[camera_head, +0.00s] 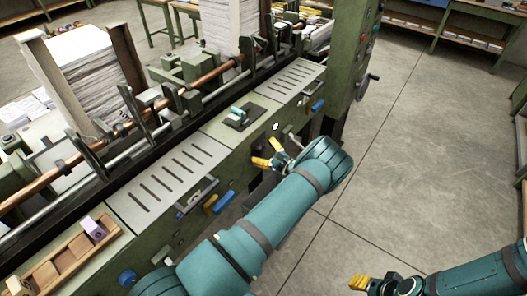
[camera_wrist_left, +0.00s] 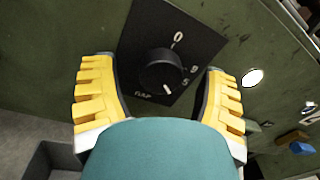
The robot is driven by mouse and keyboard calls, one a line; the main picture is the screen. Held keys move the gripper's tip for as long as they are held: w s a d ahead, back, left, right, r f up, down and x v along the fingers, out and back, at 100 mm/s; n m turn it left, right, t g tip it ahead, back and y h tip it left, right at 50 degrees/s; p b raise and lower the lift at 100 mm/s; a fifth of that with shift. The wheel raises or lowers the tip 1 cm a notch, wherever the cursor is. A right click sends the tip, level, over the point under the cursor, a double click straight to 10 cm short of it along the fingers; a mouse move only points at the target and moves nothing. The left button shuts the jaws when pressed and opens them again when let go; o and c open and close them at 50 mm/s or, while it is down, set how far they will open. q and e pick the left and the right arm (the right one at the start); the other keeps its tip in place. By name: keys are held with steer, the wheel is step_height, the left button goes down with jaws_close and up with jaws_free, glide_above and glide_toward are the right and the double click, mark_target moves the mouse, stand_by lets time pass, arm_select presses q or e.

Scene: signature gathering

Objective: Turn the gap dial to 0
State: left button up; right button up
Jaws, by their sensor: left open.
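The gap dial (camera_wrist_left: 160,72) is a round black knob on a dark square plate (camera_wrist_left: 190,45) in the left wrist view. Its white mark is at the knob's lower right, away from the 0 printed above it. My left gripper (camera_wrist_left: 159,66) is open, with one yellow finger on each side of the dial; I cannot tell whether they touch it. In the head view my left gripper (camera_head: 269,151) is at the front of the green machine, and the dial is not clearly visible there. My right gripper (camera_head: 362,283) is at the lower right, away from the machine; its opening is unclear.
The green machine (camera_head: 232,152) has blue and yellow handles along its front. A white round light (camera_wrist_left: 253,77) is right of the dial. A wooden tray (camera_head: 70,240) lies at lower left. The floor (camera_head: 420,140) at right is clear.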

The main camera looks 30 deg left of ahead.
arm_select(q)
steer(key=c, duration=1.2)
